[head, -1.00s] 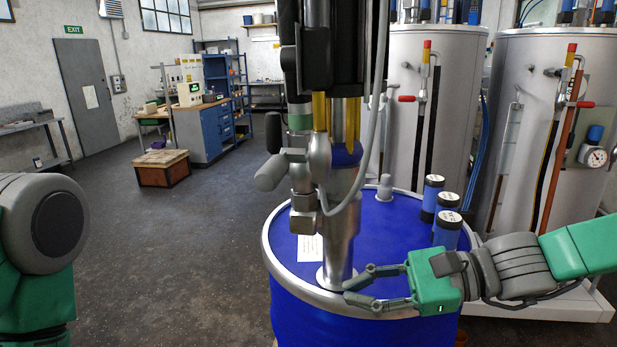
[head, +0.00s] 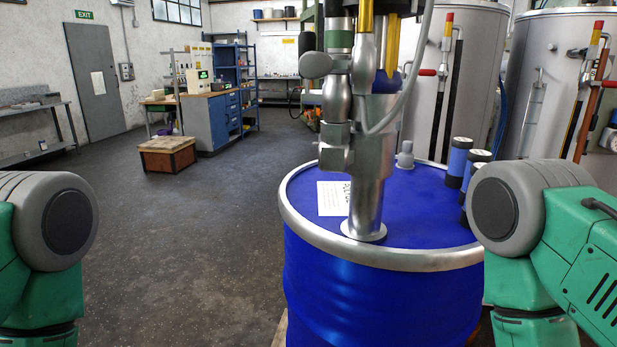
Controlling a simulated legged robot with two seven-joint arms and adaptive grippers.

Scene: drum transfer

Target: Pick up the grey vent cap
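A small grey cap (head: 404,155) stands on the far part of the blue drum's lid, just right of the metal pump tube. It looks like the grey vent cap. The blue drum (head: 380,285) stands upright in front of me, with a silver rim around its lid. Neither of my grippers is in view. Only upper parts of my left and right arms show, at the lower left and right edges. Nothing of mine touches the cap.
A metal pump (head: 368,190) rises from the lid in front of the cap. Several blue-and-black cylinders (head: 459,158) stand on the lid's right side, partly behind my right arm. Tall metal tanks (head: 463,85) stand behind. The floor left of the drum is clear.

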